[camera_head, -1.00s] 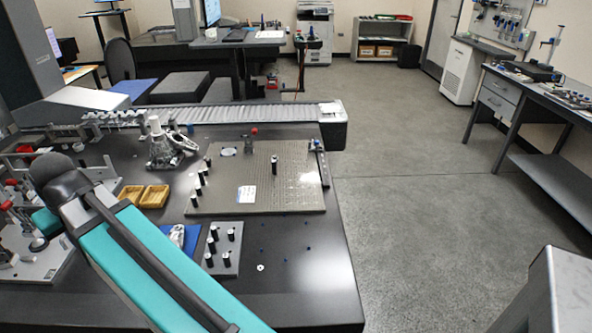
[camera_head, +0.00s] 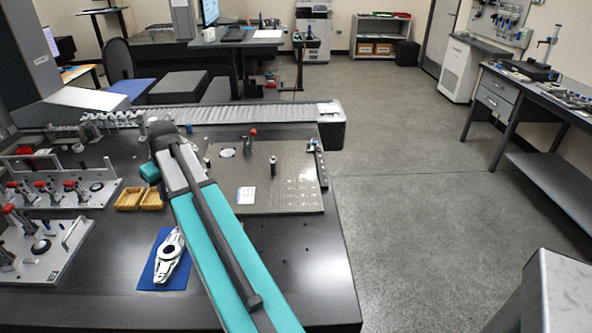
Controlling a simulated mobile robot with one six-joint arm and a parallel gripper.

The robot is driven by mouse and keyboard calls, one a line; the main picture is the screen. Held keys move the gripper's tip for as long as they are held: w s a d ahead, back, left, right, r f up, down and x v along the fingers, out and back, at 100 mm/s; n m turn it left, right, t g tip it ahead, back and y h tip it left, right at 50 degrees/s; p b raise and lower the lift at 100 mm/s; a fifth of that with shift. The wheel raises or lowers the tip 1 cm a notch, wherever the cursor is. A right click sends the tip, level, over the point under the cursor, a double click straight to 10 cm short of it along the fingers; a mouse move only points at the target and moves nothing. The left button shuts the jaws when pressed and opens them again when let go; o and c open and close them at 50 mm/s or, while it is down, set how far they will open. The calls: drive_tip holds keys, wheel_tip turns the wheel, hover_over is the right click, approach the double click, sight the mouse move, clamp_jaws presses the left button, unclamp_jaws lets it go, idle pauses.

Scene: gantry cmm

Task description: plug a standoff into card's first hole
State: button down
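A dark grid plate (camera_head: 300,190) lies on the black table. A small white card (camera_head: 246,195) lies flat on it, just right of my arm. Any marks or hole on the card are too small to make out. One black standoff (camera_head: 273,166) stands upright on the plate, behind and right of the card. Another dark upright piece (camera_head: 207,162) shows at the plate's left edge, beside my arm. My arm crosses the front left of the plate and hides the standoff block. My gripper is hidden at the arm's far end.
Yellow trays (camera_head: 130,197) sit left of my arm. A blue mat (camera_head: 158,270) with a metal part (camera_head: 170,252) lies in front of them. Clamp fixtures (camera_head: 60,190) fill the table's left side. A conveyor (camera_head: 230,112) runs behind the plate. The table's front right is mostly clear.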

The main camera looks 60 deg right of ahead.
drive_tip(key=s+d+f, duration=0.2)
drive_tip(key=d, duration=1)
drive_tip(key=m+p, duration=0.2)
drive_tip(key=p, duration=0.2)
hover_over(295, 194)
drive_tip(key=s, duration=0.2)
wheel_tip(295, 194, down, 8)
drive_tip(key=shift+w+a+f+h, duration=0.2)
drive_tip(key=shift+f+h, duration=0.05)
drive_tip(key=shift+h, duration=0.05)
drive_tip(key=shift+f+b, duration=0.25)
drive_tip(key=shift+b, duration=0.1)
drive_tip(key=shift+f+b, duration=1.2)
drive_tip(key=shift+f, duration=1.9)
drive_tip(key=shift+s+b, duration=0.15)
drive_tip(key=shift+b, duration=0.15)
drive_tip(key=shift+f+b, duration=0.5)
drive_tip(key=shift+f, duration=0.4)
